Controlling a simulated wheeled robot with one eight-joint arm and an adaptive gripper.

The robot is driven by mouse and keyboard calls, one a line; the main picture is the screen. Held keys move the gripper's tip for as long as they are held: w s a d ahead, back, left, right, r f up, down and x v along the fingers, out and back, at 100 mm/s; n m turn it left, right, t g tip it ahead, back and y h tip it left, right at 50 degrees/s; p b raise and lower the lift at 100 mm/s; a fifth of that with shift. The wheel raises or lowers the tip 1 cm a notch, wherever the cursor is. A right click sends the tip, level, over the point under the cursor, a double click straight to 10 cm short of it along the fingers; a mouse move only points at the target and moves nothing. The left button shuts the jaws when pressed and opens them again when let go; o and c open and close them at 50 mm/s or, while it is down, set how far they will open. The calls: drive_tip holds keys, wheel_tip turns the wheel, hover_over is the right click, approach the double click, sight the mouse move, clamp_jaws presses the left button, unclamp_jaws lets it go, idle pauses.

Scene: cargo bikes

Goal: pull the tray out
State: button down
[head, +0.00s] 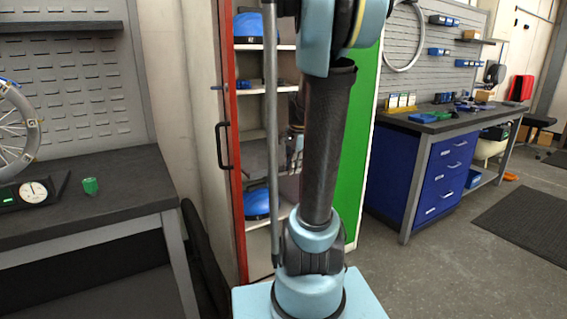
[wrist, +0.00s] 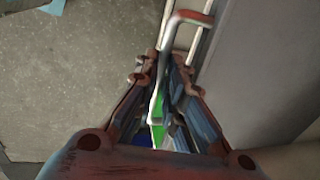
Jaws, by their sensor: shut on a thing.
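No tray can be made out for sure in either view. In the wrist view my gripper (wrist: 165,72) points away from the camera, its two fingers close together around a pale bent bar (wrist: 157,98). The bar has a reddish bend at its top and runs down between the fingers. A grey panel (wrist: 262,70) lies just right of the fingers. In the head view an open cabinet with a red frame (head: 234,150) holds shelves (head: 252,91). My arm stands before it and hides much of its inside; my gripper is not clear there.
The cabinet's left door has a black handle (head: 223,146); a green panel (head: 358,150) is on its right. Blue helmets (head: 257,203) sit on the shelves. A workbench (head: 100,205) is at left, and a blue drawer unit (head: 440,178) at right.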

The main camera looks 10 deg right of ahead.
drive_tip(key=s+d, duration=0.2)
drive_tip(key=s, duration=0.4)
drive_tip(key=shift+s, duration=0.15)
drive_tip(key=c, duration=1.7)
unclamp_jaws()
drive_tip(key=shift+r, duration=0.15)
drive_tip(key=r, duration=0.3)
drive_tip(key=s+r, duration=0.1)
drive_tip(key=r, duration=0.3)
drive_tip(key=s+r, duration=0.1)
drive_tip(key=r, duration=0.3)
drive_tip(key=shift+s+d+r, duration=0.1)
drive_tip(key=shift+d+r, duration=0.15)
drive_tip(key=shift+d, duration=0.15)
